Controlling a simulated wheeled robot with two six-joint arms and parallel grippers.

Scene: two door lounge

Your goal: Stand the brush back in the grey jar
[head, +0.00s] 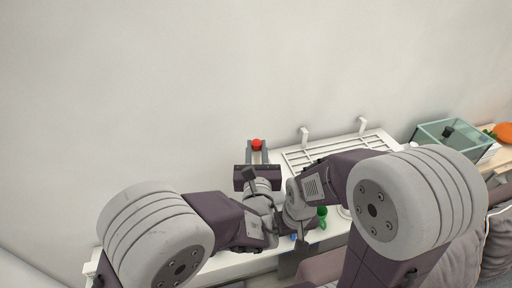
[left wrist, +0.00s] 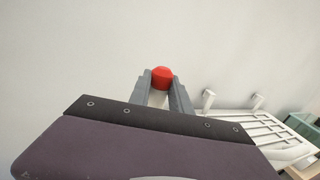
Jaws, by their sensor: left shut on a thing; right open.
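My left gripper (head: 257,152) is raised in front of the wall, beyond the two arms. Its fingers are shut on a red rounded thing (head: 257,145), which also shows between the fingertips in the left wrist view (left wrist: 162,78). Only this red end is seen, so I cannot tell if it is part of the brush. My right gripper (head: 290,262) is low, near the table's front edge; it is open, mostly hidden by its own arm. I cannot make out the grey jar; the arms cover much of the table.
A white slatted rack (head: 350,148) with upright pegs lies at the back right of the white table. A green thing (head: 322,212) and a small blue thing (head: 293,237) are near my right arm. A glass tank (head: 440,140) and an orange thing (head: 504,133) stand farther right.

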